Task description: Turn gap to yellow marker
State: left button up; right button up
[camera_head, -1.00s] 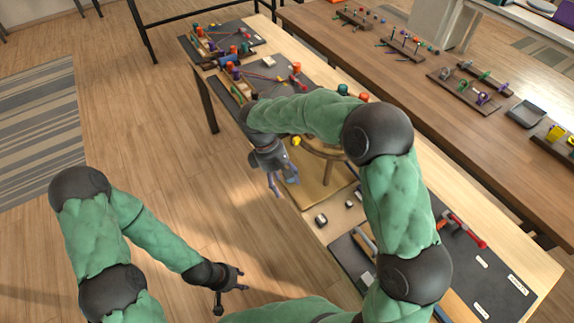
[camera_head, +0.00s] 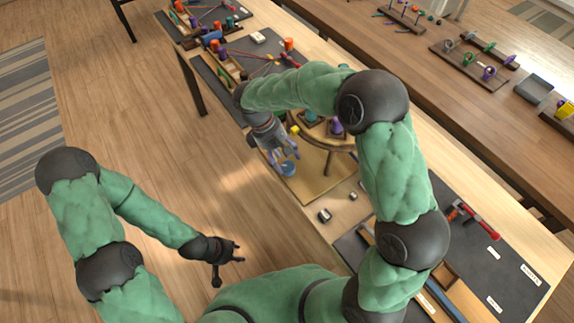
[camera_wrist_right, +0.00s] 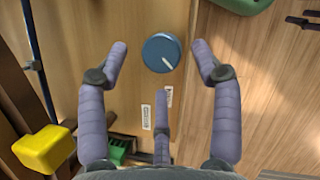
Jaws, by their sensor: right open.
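A blue round knob (camera_wrist_right: 161,52) with a white line sits on a wooden board (camera_wrist_right: 140,25). In the head view the knob (camera_head: 288,168) is at the board's near left part, just below my right gripper (camera_head: 284,158). In the right wrist view my right gripper (camera_wrist_right: 160,62) is open, its fingers spread around the knob without visible contact. A yellow block (camera_wrist_right: 45,150) is at the lower left there, and near the round wooden stand in the head view (camera_head: 294,130). My arm partly hides the round stand (camera_head: 320,138); I cannot make out its gap. My left gripper (camera_head: 228,262) is open and empty over the floor.
Small metal-like blocks (camera_head: 324,215) lie on the table near the board. A dark mat (camera_head: 490,262) with a red-handled tool (camera_head: 470,214) is at right. Coloured spools and cords (camera_head: 225,55) stand at the far end. Open floor lies left of the table.

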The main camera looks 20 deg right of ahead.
aim_at(288, 166)
jog(key=shift+b+x, duration=0.4)
jog(key=shift+x, duration=1.3)
jog(key=c, duration=1)
jog(key=shift+c, duration=0.2)
jog(key=shift+s, duration=0.1)
